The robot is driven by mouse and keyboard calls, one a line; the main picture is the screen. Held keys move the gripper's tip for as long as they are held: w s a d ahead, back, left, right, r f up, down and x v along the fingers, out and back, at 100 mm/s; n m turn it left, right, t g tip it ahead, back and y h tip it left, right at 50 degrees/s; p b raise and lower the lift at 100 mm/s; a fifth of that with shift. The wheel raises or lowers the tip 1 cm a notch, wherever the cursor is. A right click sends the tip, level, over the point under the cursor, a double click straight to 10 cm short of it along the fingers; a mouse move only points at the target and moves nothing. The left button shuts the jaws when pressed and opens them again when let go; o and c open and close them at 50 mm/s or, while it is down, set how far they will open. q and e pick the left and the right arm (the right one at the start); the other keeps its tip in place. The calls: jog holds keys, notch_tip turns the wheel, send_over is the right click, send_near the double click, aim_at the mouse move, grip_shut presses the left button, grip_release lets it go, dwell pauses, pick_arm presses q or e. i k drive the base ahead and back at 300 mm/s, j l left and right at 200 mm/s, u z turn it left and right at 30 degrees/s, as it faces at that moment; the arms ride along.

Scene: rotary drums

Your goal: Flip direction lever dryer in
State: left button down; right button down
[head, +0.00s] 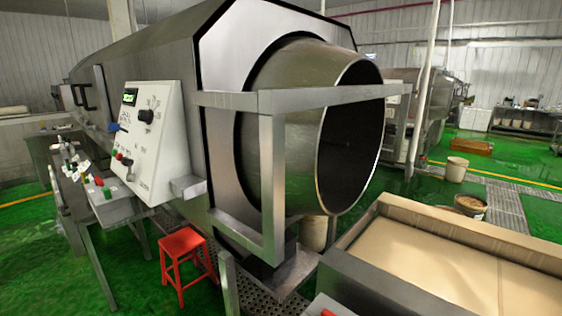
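The large steel dryer drum (285,120) stands in the middle, its wide round mouth facing right behind a square steel frame. On its left side is a white slanted control panel (150,150). The panel carries a small green-lit display (130,96), a black rotary knob (147,115), a blue handle (113,127) at its left edge, and small red and green buttons (121,157) with a short lever (130,175) beside them. I cannot tell which control is the direction lever, nor its setting. Neither of my grippers shows in the head view.
A narrow steel table (120,211) with small items stands left of the panel. A red stool (187,262) stands below the drum. A large steel-rimmed bin (450,225) fills the lower right. The green floor is open at the lower left. A white pole (424,90) rises behind the drum.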

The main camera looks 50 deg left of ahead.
aim_at(130, 177)
jog(key=u, duration=2.75)
